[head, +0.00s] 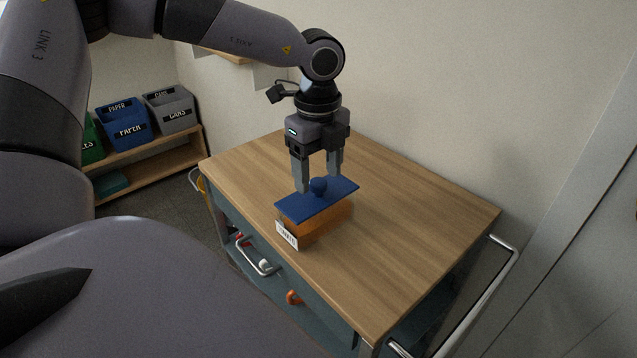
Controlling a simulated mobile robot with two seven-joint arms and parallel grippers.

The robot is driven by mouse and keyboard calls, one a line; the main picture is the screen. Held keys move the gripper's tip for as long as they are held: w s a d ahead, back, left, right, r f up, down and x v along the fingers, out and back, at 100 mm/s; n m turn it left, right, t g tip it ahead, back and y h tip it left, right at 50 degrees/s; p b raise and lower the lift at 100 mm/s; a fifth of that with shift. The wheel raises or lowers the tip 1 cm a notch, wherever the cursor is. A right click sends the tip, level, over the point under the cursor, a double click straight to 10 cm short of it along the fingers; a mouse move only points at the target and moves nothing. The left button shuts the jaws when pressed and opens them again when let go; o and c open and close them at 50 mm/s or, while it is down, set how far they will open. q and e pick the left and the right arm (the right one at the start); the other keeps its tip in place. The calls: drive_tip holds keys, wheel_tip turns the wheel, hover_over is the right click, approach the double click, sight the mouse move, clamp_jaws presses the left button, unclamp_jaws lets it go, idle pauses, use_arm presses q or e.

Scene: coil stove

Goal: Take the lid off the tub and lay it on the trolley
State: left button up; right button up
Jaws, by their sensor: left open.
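An orange tub (322,225) with a white label on its front stands on the wooden top of the trolley (420,235). A flat blue lid (335,197) with a round blue knob (318,186) lies on top of the tub. My left gripper (319,184) points down over the lid, its two fingers apart on either side of the knob. It is open, and I cannot tell whether the fingers touch the knob or the lid. My right gripper is not in view.
The trolley top is clear around the tub, with most room to the right and behind. A metal handle (505,250) runs along its right end. A wall stands close behind. Recycling bins (130,130) sit on a shelf at far left.

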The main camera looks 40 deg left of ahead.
use_arm(q)
drive_tip(key=shift+f, duration=0.7)
drive_tip(key=shift+c, duration=0.3)
drive_tip(key=c, duration=1.1)
